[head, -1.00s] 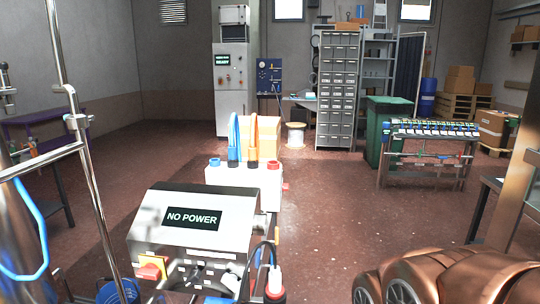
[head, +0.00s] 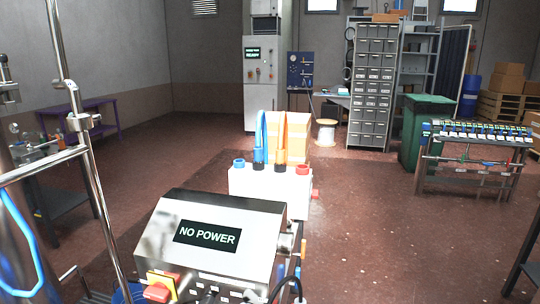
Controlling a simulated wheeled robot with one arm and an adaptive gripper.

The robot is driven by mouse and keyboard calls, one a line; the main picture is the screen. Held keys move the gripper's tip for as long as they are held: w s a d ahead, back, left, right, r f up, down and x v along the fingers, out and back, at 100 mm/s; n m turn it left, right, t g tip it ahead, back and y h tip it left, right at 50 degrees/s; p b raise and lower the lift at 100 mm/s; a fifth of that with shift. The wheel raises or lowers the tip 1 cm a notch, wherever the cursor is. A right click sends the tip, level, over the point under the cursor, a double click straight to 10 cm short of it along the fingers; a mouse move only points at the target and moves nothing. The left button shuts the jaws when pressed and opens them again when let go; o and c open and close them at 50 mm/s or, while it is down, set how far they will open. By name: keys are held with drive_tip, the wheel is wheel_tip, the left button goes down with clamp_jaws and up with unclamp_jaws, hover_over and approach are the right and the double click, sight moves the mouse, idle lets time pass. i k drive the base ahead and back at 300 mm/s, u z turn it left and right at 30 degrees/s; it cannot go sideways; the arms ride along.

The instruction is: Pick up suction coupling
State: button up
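I cannot pick out a suction coupling for certain. A white block (head: 262,184) with blue, black and red caps stands near the middle. A blue hose (head: 261,138) and an orange hose (head: 281,140) rise from its top and loop over behind it. In front of it stands a steel control box (head: 262,228) whose display (head: 207,236) reads "NO POWER". The box has a red and yellow switch (head: 158,287) and cables at its lower edge. My gripper is not in view.
Chrome rails (head: 75,110) and a blue tube stand close on the left, before a dark bench (head: 62,178). A green bin (head: 424,130) and a rack (head: 470,165) stand at the right. The reddish floor (head: 375,235) right of the control box is open.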

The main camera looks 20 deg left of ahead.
sight(258, 150)
drive_tip(key=i, duration=3.45)
drive_tip(key=u, duration=3.8)
drive_tip(key=i, duration=0.5)
